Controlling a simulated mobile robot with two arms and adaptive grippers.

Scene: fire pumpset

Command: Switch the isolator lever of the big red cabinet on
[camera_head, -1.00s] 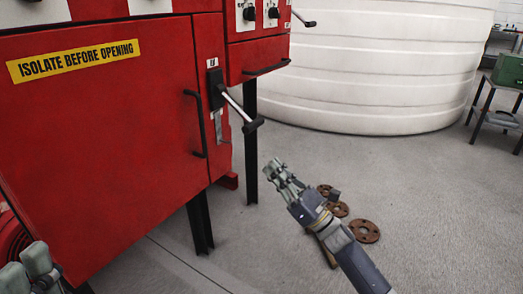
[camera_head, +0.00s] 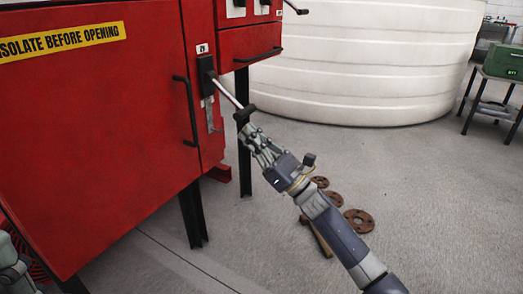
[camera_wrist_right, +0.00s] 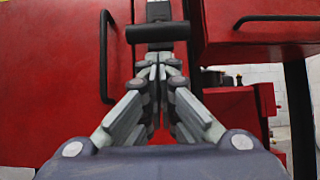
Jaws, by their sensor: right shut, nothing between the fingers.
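The big red cabinet (camera_head: 90,130) stands at the left of the head view. Its isolator lever (camera_head: 226,91) is a metal rod with a black crossbar grip (camera_head: 244,113), angled outward and down from a black mount (camera_head: 206,76). My right gripper (camera_head: 248,136) is shut and empty, just below the grip. In the right wrist view the grip (camera_wrist_right: 158,32) lies straight ahead, just above the shut fingertips (camera_wrist_right: 158,60); whether they touch it I cannot tell. Part of my left gripper (camera_head: 12,265) shows at the lower left edge; its fingertips are not clear.
A black door handle (camera_head: 187,110) stands left of the lever. A smaller red cabinet (camera_head: 248,42) is to the right, on dark legs. Rusty flanges (camera_head: 358,220) lie on the floor. A white tank (camera_head: 365,70) and a green box (camera_head: 503,61) on a stand are behind.

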